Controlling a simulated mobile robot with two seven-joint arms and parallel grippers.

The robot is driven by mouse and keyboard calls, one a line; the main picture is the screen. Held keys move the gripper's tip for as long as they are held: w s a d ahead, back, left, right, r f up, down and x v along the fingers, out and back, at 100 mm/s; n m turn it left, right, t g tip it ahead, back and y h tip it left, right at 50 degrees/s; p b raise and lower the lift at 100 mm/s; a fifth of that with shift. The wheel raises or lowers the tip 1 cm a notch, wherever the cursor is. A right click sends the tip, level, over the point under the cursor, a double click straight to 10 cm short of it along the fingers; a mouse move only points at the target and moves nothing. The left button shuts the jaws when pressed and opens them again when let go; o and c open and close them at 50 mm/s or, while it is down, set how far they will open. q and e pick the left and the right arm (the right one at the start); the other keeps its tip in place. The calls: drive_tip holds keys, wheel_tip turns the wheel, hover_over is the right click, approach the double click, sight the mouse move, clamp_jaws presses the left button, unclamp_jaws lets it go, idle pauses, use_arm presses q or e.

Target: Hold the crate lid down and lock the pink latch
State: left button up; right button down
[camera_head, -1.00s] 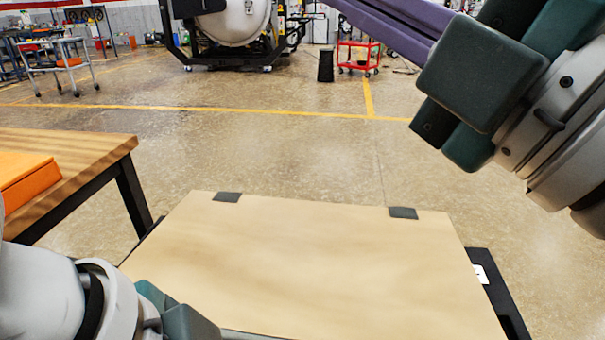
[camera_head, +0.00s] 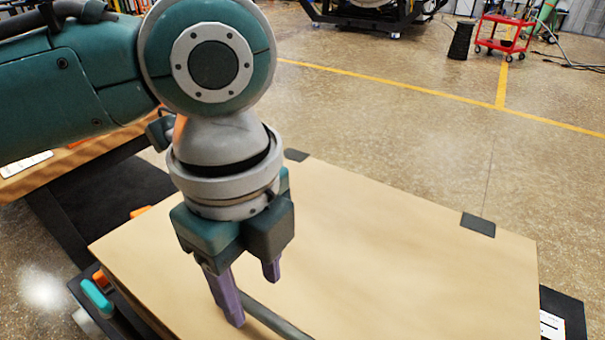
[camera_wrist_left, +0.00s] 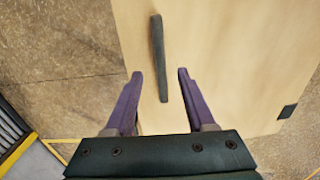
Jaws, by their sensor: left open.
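The crate lid (camera_head: 400,260) is a pale flat wooden panel lying over the crate; it also shows in the left wrist view (camera_wrist_left: 220,80). A dark bar handle (camera_head: 277,322) is on it near the bottom of the head view. My left gripper (camera_head: 252,295) points down over the lid at this handle, its purple fingers apart. In the left wrist view the handle (camera_wrist_left: 158,58) lies between the open fingers (camera_wrist_left: 160,78); I cannot tell whether they touch it. A teal latch-like piece (camera_head: 97,297) sits at the crate's left side. No pink latch shows. My right gripper is out of view.
Dark hinges (camera_head: 478,224) sit on the lid's far edge. Orange pieces (camera_head: 140,211) show along the left side. A wooden table (camera_head: 70,165) is behind my left arm. A red cart (camera_head: 503,38) stands far back.

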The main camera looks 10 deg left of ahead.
sight(262, 329)
use_arm(q)
wheel_tip(262, 329, down, 6)
drive_tip(key=shift+f+b, duration=0.2)
drive_tip(key=shift+b, duration=0.5)
drive_tip(key=shift+c, duration=0.2)
clamp_jaws()
idle(0.7)
drive_tip(key=shift+f+b, duration=1)
drive_tip(key=shift+f, duration=0.5)
drive_tip(key=shift+f, duration=0.1)
idle(0.9)
